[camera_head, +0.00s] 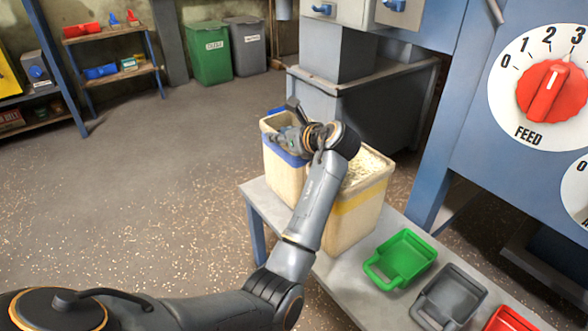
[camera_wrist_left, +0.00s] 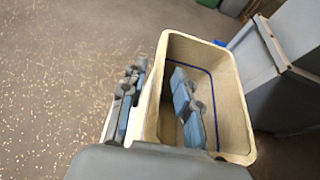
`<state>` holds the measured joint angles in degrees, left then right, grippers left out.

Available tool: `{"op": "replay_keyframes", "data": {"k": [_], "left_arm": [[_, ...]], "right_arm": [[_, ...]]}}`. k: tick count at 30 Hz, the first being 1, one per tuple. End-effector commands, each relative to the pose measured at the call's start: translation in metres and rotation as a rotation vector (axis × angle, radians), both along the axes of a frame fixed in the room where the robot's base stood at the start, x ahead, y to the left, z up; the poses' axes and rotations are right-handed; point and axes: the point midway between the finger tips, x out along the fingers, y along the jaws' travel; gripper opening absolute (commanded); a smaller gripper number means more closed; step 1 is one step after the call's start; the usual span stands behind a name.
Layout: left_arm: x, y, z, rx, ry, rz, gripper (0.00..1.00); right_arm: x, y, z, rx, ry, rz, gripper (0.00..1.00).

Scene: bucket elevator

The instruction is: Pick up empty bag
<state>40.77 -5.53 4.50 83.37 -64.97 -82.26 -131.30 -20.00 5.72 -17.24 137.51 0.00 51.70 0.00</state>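An empty bag (camera_head: 284,180), pale and open-topped with a blue band, stands upright on the grey bench. In the left wrist view I look into the bag (camera_wrist_left: 224,95) and see a bare inside with a thin blue line. My left gripper (camera_head: 287,141) is at its rim in the head view. In the left wrist view the gripper (camera_wrist_left: 157,95) straddles the left wall, one blue-padded finger inside and one outside. The fingers are apart, and a gap shows between the inner finger and the wall. My right gripper is not in view.
A bag with a yellow band (camera_head: 356,208), full of pale grains, stands beside the empty one. Green (camera_head: 402,258), grey (camera_head: 450,296) and red (camera_head: 512,320) scoops lie on the bench (camera_head: 345,284). Blue machine posts rise behind; floor at left is clear.

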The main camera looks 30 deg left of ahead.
Motion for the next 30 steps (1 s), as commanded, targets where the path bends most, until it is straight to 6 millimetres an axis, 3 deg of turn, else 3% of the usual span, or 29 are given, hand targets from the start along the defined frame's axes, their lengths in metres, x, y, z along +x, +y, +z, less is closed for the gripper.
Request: {"op": "replay_keyframes", "data": {"k": [1,3,13,14,18,30], "left_arm": [[0.003,0.008,-0.01,0.002,0.002,0.002,0.31],[0.006,0.014,-0.011,0.001,0.002,0.001,0.31],[0.008,0.021,-0.012,0.0,0.002,-0.001,0.31],[0.008,0.021,-0.012,0.0,0.002,-0.001,0.29],[0.008,0.021,-0.012,0.0,0.002,0.0,0.01],[0.008,0.021,-0.011,0.0,0.001,0.0,0.0]], "right_arm": [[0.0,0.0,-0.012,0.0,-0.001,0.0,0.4],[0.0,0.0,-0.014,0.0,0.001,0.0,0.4],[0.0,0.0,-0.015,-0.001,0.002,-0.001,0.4],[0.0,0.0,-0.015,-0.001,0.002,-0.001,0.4],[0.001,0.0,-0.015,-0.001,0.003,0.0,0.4],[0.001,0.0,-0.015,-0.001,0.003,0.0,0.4]]}}
